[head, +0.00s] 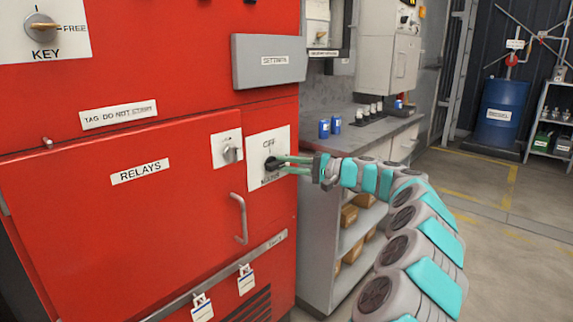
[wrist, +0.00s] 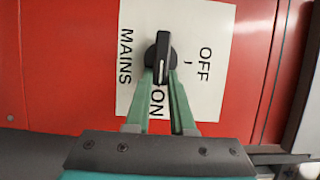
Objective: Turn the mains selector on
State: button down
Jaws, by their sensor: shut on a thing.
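The mains selector is a black knob (head: 271,164) on a white plate (head: 255,147) on the red cabinet. The knob also shows in the wrist view (wrist: 160,60), where the plate (wrist: 205,95) appears turned sideways. There, OFF is at the right, ON at the bottom and MAINS at the left. The knob's long body runs up and down the picture, in line with ON, with a white line on its face. My gripper (wrist: 163,85) has its green fingers closed on the knob. In the head view my gripper (head: 280,164) covers the plate's right side.
A smaller switch (head: 230,153) and a cabinet handle (head: 240,218) are left of the selector. A grey settings box (head: 268,61) juts out above. A workbench (head: 355,138) with blue cans (head: 324,129) stands right of the cabinet. Open floor (head: 490,240) lies further right.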

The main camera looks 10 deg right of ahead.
jog(key=c, duration=0.8)
grip_release()
jog(key=shift+o, duration=0.2)
jog(key=shift+d, duration=0.1)
jog(key=v, duration=0.7)
jog(key=shift+s+d+b, duration=0.2)
jog(key=shift+d+b, duration=0.1)
jog(key=shift+b, duration=0.1)
